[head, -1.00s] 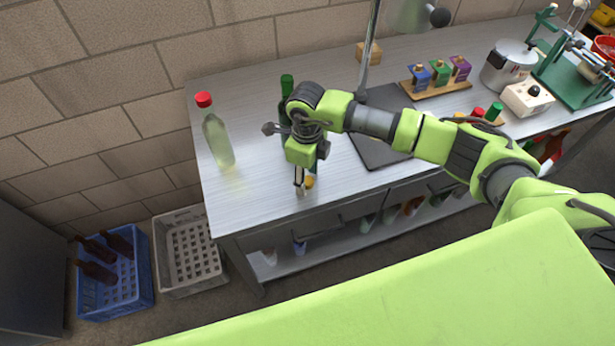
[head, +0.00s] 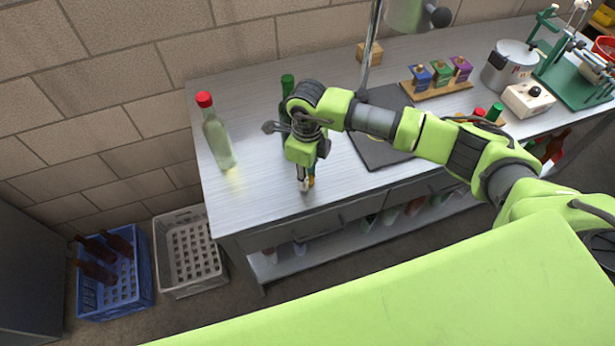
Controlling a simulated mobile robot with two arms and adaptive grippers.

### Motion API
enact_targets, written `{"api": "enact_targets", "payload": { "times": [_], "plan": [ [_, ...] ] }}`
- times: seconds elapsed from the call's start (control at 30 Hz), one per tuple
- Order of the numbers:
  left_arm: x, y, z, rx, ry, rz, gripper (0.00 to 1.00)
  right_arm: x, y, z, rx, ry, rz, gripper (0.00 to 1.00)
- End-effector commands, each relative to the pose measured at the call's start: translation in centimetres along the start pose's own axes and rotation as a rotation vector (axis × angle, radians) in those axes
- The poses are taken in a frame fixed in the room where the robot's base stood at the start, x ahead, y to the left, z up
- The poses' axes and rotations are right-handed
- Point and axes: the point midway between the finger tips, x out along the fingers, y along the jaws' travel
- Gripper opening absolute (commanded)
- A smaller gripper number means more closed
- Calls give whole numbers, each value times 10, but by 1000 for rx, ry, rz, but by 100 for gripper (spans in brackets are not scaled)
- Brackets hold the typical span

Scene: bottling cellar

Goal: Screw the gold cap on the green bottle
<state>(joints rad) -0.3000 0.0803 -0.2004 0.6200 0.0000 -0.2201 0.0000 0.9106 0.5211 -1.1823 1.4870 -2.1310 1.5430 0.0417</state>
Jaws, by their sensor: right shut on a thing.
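A dark green bottle (head: 286,112) stands upright on the bench, with a green top. My right arm hides much of it. My right gripper (head: 304,186) points down near the front edge of the bench, in front of the bottle and apart from its top. Its fingers are shut on a small gold thing (head: 311,181), seemingly the gold cap, which they mostly hide. My left gripper is not in view.
A pale bottle with a red cap (head: 217,138) stands at the bench's left end. A dark mat (head: 385,152), a lamp (head: 408,14) and a wooden rack of small boxes (head: 437,90) lie to the right. Crates (head: 190,252) stand on the floor.

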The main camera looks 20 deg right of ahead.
Motion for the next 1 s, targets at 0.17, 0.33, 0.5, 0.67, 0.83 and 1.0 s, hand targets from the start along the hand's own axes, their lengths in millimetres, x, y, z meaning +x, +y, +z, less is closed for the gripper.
{"api": "enact_targets", "payload": {
  "times": [0.17,0.33,0.5,0.67,0.83,1.0],
  "plan": [
    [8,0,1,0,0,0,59,-22,-1,1,-1,-5,-4,18],
    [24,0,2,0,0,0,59,-53,27,0,-8,-8,-3,18],
    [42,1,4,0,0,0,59,-86,66,-2,-10,-5,-2,18],
    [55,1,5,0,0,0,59,-104,103,-5,-8,-5,-3,18],
    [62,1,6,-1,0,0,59,-117,128,-6,-5,-2,-2,18],
    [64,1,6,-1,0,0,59,-123,139,-8,-1,0,0,18]
  ]
}}
